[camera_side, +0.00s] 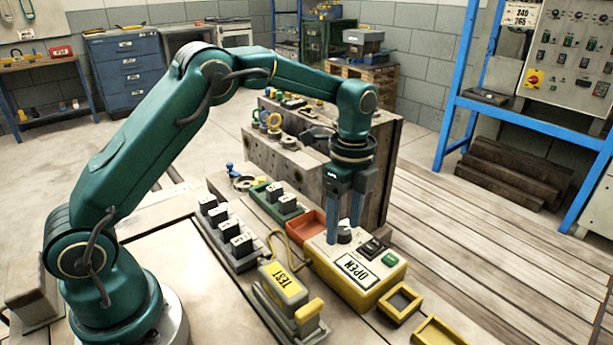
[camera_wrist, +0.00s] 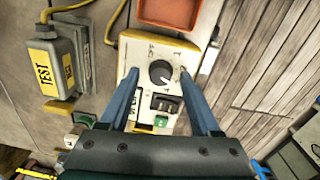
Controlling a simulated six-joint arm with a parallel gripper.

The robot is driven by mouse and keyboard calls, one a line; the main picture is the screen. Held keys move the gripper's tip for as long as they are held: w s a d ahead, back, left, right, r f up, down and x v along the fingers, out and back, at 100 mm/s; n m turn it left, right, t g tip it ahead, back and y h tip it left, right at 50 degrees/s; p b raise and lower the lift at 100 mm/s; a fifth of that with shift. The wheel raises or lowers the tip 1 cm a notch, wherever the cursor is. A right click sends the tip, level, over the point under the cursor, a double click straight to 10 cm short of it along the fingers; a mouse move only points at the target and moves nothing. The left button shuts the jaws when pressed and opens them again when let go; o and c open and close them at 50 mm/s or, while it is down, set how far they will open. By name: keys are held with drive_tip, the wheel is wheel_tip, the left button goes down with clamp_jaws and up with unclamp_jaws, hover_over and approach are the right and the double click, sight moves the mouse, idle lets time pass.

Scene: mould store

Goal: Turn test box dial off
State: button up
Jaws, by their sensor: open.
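The test box is a cream and yellow case (camera_side: 323,254) with a dark round dial (camera_side: 345,236), black switches and an OPEN label. In the wrist view the dial (camera_wrist: 160,73) is near the picture's middle, with markings around it; its pale pointer line seems to aim down and right. My gripper (camera_side: 345,229) points down over the box with its blue fingers apart. In the wrist view the fingers of my gripper (camera_wrist: 159,73) lie on either side of the dial. I cannot tell whether they touch it.
Yellow frames (camera_side: 400,305) lie to the right. A large grey mould block (camera_side: 290,165) rises behind. Wooden planks (camera_side: 470,240) lie clear at right.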

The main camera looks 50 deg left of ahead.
clamp_jaws()
drive_tip(key=shift+n, duration=0.4)
drive_tip(key=n, duration=0.4)
drive_tip(key=shift+n, duration=0.4)
drive_tip(key=n, duration=1.2)
drive_tip(key=shift+n, duration=0.3)
drive_tip(key=n, duration=0.5)
drive_tip(key=shift+n+t, duration=0.3)
unclamp_jaws()
